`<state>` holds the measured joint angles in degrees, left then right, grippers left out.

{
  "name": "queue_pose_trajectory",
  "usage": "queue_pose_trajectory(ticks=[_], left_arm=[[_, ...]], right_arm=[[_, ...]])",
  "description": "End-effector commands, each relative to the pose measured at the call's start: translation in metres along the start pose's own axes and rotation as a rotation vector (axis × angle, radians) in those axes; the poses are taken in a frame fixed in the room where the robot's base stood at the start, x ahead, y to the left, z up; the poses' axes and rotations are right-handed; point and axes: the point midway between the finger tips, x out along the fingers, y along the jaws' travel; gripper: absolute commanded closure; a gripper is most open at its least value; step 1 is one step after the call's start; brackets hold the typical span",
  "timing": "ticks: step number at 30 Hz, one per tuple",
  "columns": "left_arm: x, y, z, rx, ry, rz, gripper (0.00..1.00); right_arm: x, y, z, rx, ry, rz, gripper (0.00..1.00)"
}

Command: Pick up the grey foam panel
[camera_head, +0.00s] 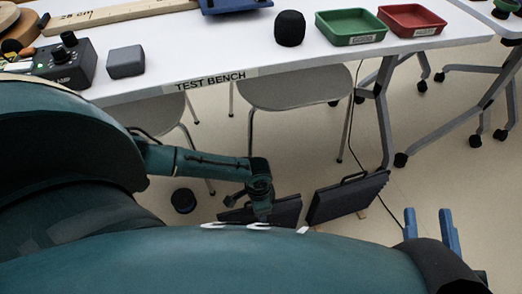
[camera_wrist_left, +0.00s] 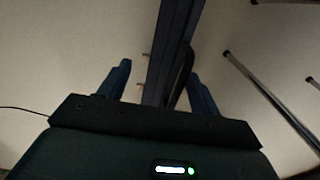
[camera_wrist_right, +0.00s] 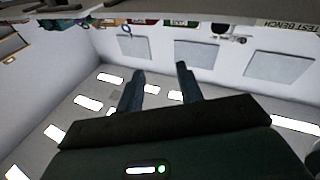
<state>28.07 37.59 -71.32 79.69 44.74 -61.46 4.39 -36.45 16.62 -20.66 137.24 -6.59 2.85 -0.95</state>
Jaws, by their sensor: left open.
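Two dark grey panels stand on the floor in front of the bench, a left one (camera_head: 285,211) and a right one (camera_head: 347,200). The right one has a handle on its top edge. I cannot tell which is the named foam panel. My left gripper (camera_head: 258,207) is low at the left panel and partly hides it. In the left wrist view its open fingers (camera_wrist_left: 160,85) stand either side of a dark panel edge (camera_wrist_left: 160,55) and its handle (camera_wrist_left: 184,72); contact is not clear. My right gripper (camera_head: 431,230) is open and empty, pointing up in the head view.
The white test bench (camera_head: 290,68) stands behind the panels. It carries a green tray (camera_head: 350,27), a red tray (camera_head: 411,20) and a black foam piece (camera_head: 290,28). Chair legs (camera_head: 341,130) and bench legs (camera_head: 385,125) stand close behind. A cable (camera_head: 385,215) lies on the floor to the right.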

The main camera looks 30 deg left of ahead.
Motion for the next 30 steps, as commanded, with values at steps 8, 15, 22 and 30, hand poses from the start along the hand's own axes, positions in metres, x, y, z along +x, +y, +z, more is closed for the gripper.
queue_pose_trajectory(ticks=[8, 15, 22, 30], left_arm=[[0.026, -0.005, -0.007, 0.001, 0.003, -0.001, 0.36], [0.047, -0.007, -0.01, 0.001, 0.0, 0.0, 0.36], [0.052, -0.007, -0.01, 0.0, 0.001, 0.0, 0.36], [0.051, -0.007, -0.01, 0.0, 0.0, 0.0, 0.41]], right_arm=[[0.003, -0.004, 0.004, 0.055, 0.063, -0.017, 0.64], [0.016, 0.007, -0.026, -0.053, 0.279, -0.033, 0.64], [0.019, 0.011, -0.044, -0.115, 0.374, -0.037, 0.64], [0.019, 0.011, -0.045, -0.116, 0.375, -0.037, 0.64]])
